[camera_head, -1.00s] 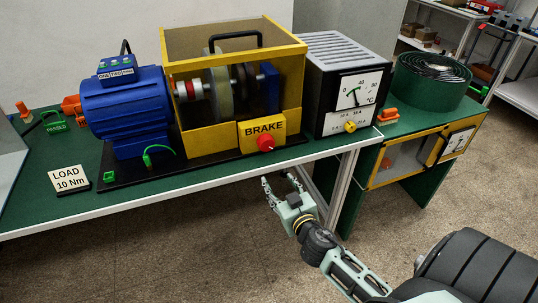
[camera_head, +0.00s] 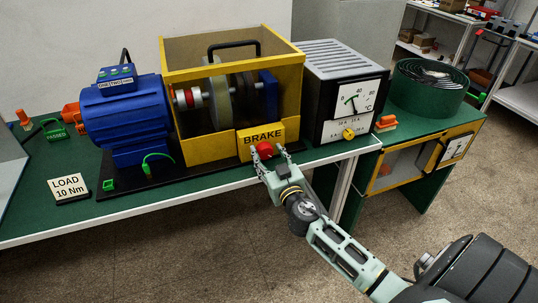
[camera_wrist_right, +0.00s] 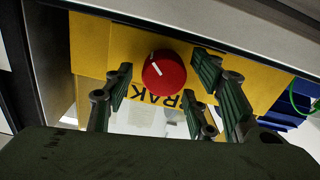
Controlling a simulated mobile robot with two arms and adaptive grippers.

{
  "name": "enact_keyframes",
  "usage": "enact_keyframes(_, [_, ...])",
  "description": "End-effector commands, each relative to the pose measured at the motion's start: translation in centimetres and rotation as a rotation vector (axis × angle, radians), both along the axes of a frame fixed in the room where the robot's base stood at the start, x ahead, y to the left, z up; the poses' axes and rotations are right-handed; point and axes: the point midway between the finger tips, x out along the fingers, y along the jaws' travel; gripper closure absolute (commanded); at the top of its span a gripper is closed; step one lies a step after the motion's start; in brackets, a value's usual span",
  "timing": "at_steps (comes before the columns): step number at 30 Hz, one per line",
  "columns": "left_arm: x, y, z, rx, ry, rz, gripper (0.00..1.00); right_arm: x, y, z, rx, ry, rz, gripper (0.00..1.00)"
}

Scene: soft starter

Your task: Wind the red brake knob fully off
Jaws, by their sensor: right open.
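The red brake knob (camera_head: 264,149) sits on the front of the yellow BRAKE panel (camera_head: 262,136), below the lettering. In the right wrist view the knob (camera_wrist_right: 163,72) is round with a white pointer line and lies between and ahead of the open fingers. My right gripper (camera_head: 267,158) is open at the knob, with a finger to either side of it in the head view. In the right wrist view its fingers (camera_wrist_right: 165,95) look apart from the knob's sides. My left gripper is not in view.
The yellow-framed brake housing (camera_head: 212,147) stands beside a blue motor (camera_head: 122,115). A black meter box (camera_head: 345,95) with a yellow knob stands right of the panel. A load sign (camera_head: 69,188) lies at left.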

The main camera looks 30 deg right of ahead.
Motion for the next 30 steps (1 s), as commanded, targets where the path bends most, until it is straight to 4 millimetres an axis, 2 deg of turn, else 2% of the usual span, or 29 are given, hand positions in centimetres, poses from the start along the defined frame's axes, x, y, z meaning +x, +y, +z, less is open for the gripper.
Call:
enact_keyframes(5, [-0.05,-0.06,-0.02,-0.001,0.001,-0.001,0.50,-0.02,0.01,-0.04,0.000,0.000,0.000,0.50])
enact_keyframes(19, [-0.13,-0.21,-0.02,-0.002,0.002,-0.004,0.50,-0.04,-0.06,0.00,0.000,0.000,-0.002,0.91])
enact_keyframes(30, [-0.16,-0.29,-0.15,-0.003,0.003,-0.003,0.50,-0.03,-0.14,0.09,-0.061,0.013,-0.004,0.91])
